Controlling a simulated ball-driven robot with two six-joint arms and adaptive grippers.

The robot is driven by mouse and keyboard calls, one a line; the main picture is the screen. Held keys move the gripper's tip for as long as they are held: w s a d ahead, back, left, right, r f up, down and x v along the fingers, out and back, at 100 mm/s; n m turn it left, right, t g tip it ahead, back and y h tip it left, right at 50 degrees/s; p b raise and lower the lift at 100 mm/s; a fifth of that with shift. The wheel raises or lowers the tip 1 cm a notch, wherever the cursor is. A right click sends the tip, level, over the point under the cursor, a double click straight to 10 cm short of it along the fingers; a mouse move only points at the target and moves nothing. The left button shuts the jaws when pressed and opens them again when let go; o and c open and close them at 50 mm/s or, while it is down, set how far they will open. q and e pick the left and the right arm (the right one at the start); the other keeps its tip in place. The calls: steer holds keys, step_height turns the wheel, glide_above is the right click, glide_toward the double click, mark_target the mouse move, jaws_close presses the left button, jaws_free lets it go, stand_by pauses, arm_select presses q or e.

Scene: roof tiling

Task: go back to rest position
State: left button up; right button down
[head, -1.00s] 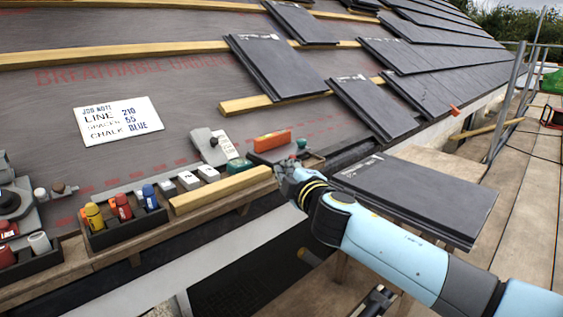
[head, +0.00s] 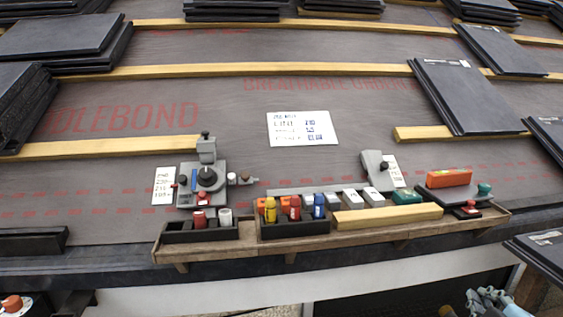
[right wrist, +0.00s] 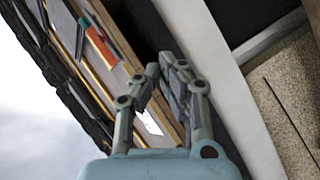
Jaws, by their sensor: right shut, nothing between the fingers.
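My right gripper (head: 488,299) shows at the bottom right edge of the head view, below the wooden tool ledge and mostly cut off by the frame. In the right wrist view its two grey fingers (right wrist: 163,68) meet at the tips, shut and empty. A small part of the right arm is light blue in the head view. My left gripper is out of view.
Slate stacks (head: 470,95) lie on the battens. A white note card (head: 299,129) lies on the membrane.

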steer(key=s+a+f+m+g+y, duration=0.2)
steer(key=s+a+f+m+g, duration=0.25)
steer(key=s, duration=0.75)
steer(key=s+a+f+m+g+y, duration=0.25)
steer(key=s+a+g, duration=0.4)
steer(key=s, duration=0.55)
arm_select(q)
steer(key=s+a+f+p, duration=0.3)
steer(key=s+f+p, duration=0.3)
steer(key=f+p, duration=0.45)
arm_select(e)
steer(key=s+d+f+m+p, duration=0.1)
steer(key=s+d+f+p, duration=0.15)
steer(key=s+f, duration=0.45)
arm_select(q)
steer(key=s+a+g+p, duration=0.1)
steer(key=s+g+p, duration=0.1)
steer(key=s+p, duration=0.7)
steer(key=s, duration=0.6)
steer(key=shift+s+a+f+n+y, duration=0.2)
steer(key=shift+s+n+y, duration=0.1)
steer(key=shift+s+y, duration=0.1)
arm_select(e)
steer(key=s+d+f+g, duration=0.1)
steer(key=s+f, duration=0.2)
steer(key=s, duration=1.1)
steer(key=shift+s+d+f+g, duration=0.15)
steer(key=shift+s+d+g, duration=0.15)
steer(key=shift+s+d, duration=0.1)
steer(key=shift+h, duration=0.25)
